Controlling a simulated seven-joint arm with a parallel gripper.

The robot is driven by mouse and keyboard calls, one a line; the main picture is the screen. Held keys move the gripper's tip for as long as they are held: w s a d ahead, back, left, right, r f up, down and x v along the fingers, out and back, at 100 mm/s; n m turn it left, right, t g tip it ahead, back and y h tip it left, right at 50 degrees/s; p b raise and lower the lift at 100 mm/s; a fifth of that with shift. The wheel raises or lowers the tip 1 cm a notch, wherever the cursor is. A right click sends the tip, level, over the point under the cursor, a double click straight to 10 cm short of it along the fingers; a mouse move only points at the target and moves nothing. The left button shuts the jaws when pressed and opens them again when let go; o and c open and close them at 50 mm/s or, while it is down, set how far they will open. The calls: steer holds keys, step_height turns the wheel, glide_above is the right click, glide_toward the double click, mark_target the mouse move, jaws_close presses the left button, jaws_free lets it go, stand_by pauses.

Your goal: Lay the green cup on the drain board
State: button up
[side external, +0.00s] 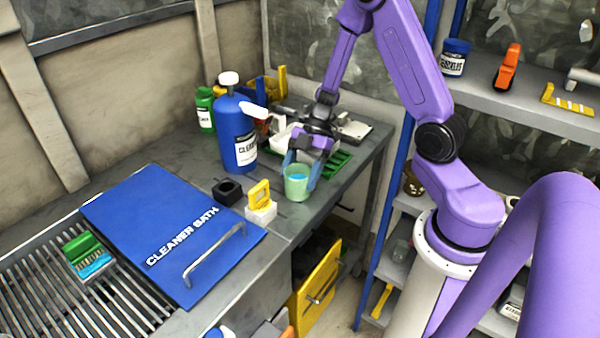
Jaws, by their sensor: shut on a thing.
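The green cup (296,188) is upright, with its bluish inside showing, close to the right front edge of the grey bench. My gripper (301,170) is shut on it, with the fingers at its upper part. I cannot tell whether the cup's base touches the bench. A slatted grey metal surface (70,308), which looks like the drain board, lies at the lower left, well away from the cup. A green and blue brush (88,254) lies on its slats.
A blue "CLEANER BATH" lid (150,215) with a raised handle lies between the slats and the cup. A tall blue bottle (235,135), a black block (228,191) and a yellow-and-white item (260,203) stand left of the cup. A yellow hatch door (318,287) hangs open below.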

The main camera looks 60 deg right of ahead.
steer(key=o, duration=1.2)
steer(key=v, duration=0.7)
stand_by(0.4)
steer(key=s+a+r+m+h, duration=0.2)
steer(key=s+a, duration=0.4)
steer(key=s, duration=0.5)
steer(key=s+a+r+m+h, duration=0.3)
steer(key=s+a+r+h, duration=0.1)
steer(key=s, duration=0.6)
steer(key=shift+s+a+r+h, duration=0.4)
steer(key=shift+a+r, duration=0.45)
steer(key=shift+a, duration=0.15)
